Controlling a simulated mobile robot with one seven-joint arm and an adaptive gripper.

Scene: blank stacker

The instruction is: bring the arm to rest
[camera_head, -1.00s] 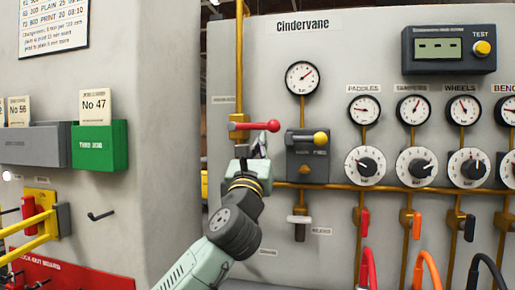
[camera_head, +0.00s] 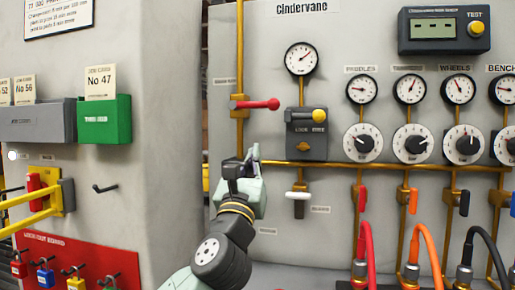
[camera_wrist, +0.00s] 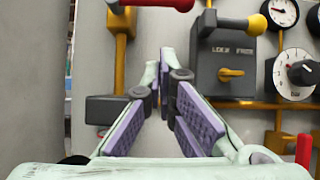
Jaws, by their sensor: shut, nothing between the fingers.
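My gripper (camera_head: 252,155) is shut and empty, at the end of my raised arm in front of the grey panel (camera_head: 340,25). It is below the red-knobbed lever (camera_head: 262,104) and left of the lock box (camera_head: 305,140), apart from both as far as I can tell. In the wrist view the gripper's fingers (camera_wrist: 166,75) converge at their tips with nothing held. The red lever (camera_wrist: 160,4) shows at the top there, and the lock box (camera_wrist: 224,65) with its yellow knob is to the right.
Gauges, dials and brass pipes (camera_head: 340,166) cover the panel to the right. Red, orange and black hoses (camera_head: 430,255) stand out below them. At left are a green box (camera_head: 104,120), a yellow bar (camera_head: 30,215) and a red lock-out board (camera_head: 90,262). Bare wall (camera_head: 165,130) lies between.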

